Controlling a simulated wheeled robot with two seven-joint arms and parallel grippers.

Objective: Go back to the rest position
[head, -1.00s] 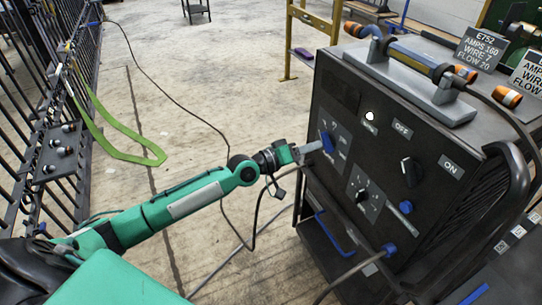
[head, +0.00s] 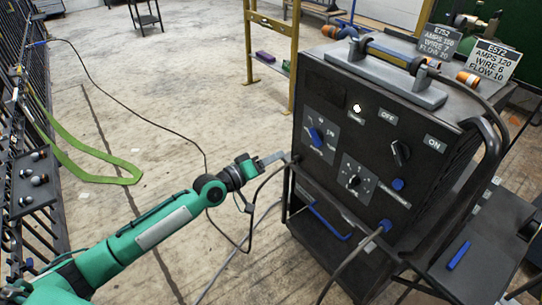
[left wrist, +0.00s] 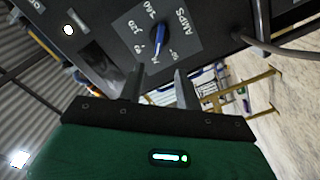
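My left gripper (head: 272,159) is in the head view, just left of the welding machine's front panel (head: 330,180). In the left wrist view its two fingers (left wrist: 160,88) stand apart with nothing between them, so it is open and empty. The blue AMPS knob (head: 316,137) is on the panel, a short way right of the fingertips and clear of them. The knob also shows beyond the fingers in the left wrist view (left wrist: 158,40). My right gripper is in neither view.
A black knob (head: 398,153) and a lower dial (head: 354,181) are on the panel. Cables hang beside the machine. A black barred gate (head: 30,150) with a green strap (head: 85,170) stands at left. The concrete floor between is mostly open.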

